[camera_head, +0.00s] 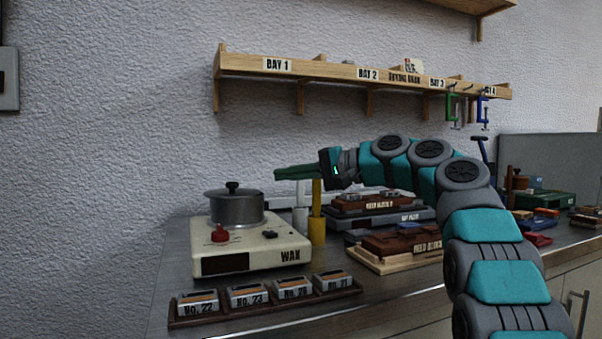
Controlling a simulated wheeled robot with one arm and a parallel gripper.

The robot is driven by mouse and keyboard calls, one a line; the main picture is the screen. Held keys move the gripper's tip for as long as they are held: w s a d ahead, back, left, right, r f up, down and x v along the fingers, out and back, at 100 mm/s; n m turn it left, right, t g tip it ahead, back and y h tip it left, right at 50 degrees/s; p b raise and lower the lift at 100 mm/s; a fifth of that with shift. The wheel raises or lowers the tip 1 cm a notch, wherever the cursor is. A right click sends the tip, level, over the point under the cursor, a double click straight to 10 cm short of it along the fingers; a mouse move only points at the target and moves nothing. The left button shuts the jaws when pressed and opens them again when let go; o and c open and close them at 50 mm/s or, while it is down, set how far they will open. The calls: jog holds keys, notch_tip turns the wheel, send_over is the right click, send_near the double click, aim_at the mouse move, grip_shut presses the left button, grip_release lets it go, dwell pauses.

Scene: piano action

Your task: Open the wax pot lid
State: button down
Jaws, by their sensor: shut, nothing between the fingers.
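The wax pot (237,211) is a grey metal pot on a cream heater base marked WAX (270,257). Its flat grey lid (234,192) with a black knob (232,186) sits on top of the pot. A red knob (220,234) is on the base in front of the pot. My gripper (277,174) is shut and empty, pointing left. In the picture it is to the right of the lid and slightly higher, apart from it.
A rack of small boxes numbered 22 to 21 (180,322) lies in front of the heater. A yellow-handled tool (317,225) and a white one (300,219) stand to its right. Reed blocks (402,243) lie further right. A wooden shelf (340,75) hangs above.

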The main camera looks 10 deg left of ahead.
aim_at(253, 194)
jog(key=a, duration=0.4)
jog(key=a+f, duration=0.1)
jog(key=shift+s+a+f, duration=0.1)
jog(key=shift+s+a, duration=0.25)
jog(key=shift+a, duration=0.05)
jog(key=shift+s+a+f+b, duration=0.2)
jog(key=shift+s+a+b, duration=0.15)
jog(key=shift+a, duration=0.2)
jog(key=shift+s+a+r, duration=0.1)
